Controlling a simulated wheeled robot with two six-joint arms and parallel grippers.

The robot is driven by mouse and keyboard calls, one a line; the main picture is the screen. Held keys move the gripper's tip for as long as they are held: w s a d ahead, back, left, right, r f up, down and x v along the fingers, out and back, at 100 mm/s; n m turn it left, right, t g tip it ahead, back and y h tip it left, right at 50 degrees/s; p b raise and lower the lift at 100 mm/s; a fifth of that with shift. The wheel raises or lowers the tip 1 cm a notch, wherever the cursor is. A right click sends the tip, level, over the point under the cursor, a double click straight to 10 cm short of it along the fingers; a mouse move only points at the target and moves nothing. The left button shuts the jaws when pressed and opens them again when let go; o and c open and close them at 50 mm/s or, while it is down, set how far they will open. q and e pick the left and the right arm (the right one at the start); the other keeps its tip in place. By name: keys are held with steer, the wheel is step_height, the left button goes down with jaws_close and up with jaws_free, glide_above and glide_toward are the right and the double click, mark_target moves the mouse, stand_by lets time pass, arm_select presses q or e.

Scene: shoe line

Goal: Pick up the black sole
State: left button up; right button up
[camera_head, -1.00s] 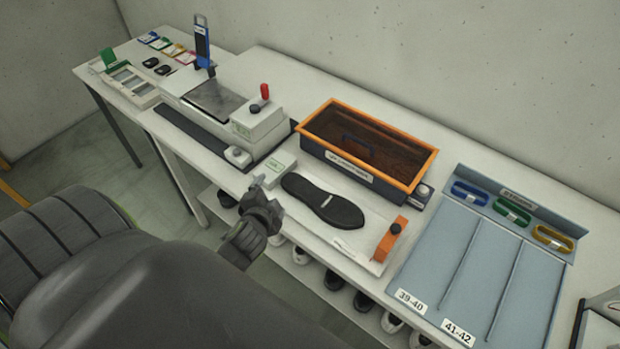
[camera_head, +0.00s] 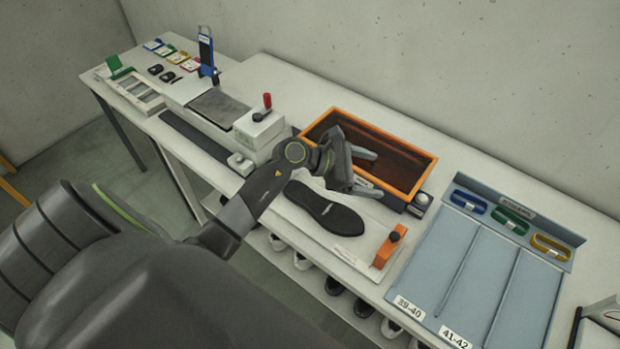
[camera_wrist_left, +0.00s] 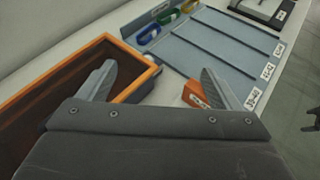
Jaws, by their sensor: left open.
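The black sole (camera_head: 326,208) lies flat on a white plate (camera_head: 372,240) near the table's front edge in the head view. My left gripper (camera_head: 377,172) is open and empty. In the head view it shows above and behind the sole, in front of the orange-rimmed box. In the left wrist view its two fingers (camera_wrist_left: 165,85) are spread apart, and the sole is not visible there. My right gripper is not in view.
The orange-rimmed box (camera_head: 428,168) stands behind the sole. An orange block (camera_head: 388,248) with a black knob sits at the plate's right end. A blue-grey sorting board (camera_head: 480,275) is to the right, a press-like machine (camera_head: 258,130) to the left.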

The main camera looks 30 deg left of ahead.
arm_select(q)
steer(key=a+f+m+g+y, duration=0.3)
steer(key=a+m+g+y, duration=0.2)
steer(key=a, duration=0.1)
steer(key=r+m+g+y+p, duration=0.1)
steer(key=r+m+g+y, duration=0.15)
steer(key=y, duration=0.25)
glide_above(310, 199)
steer(key=shift+n+g+y, duration=0.25)
steer(key=shift+g+y, duration=0.05)
steer(key=shift+g, duration=0.05)
steer(key=f+b, duration=1.1)
steer(key=shift+s+a+f, duration=0.1)
steer(key=shift+s+f, duration=0.1)
steer(key=shift+f, duration=0.1)
step_height(310, 199, down, 2)
steer(key=b, duration=0.2)
steer(key=shift+f+b, duration=0.25)
steer(key=shift+b, duration=0.05)
step_height(310, 199, down, 2)
steer(key=shift+w+f+b, duration=0.15)
steer(key=shift+f+b, duration=0.05)
steer(key=shift+b, duration=0.55)
steer(key=shift+f+p, duration=0.25)
steer(key=shift+p, duration=0.35)
steer(key=shift+f, duration=0.5)
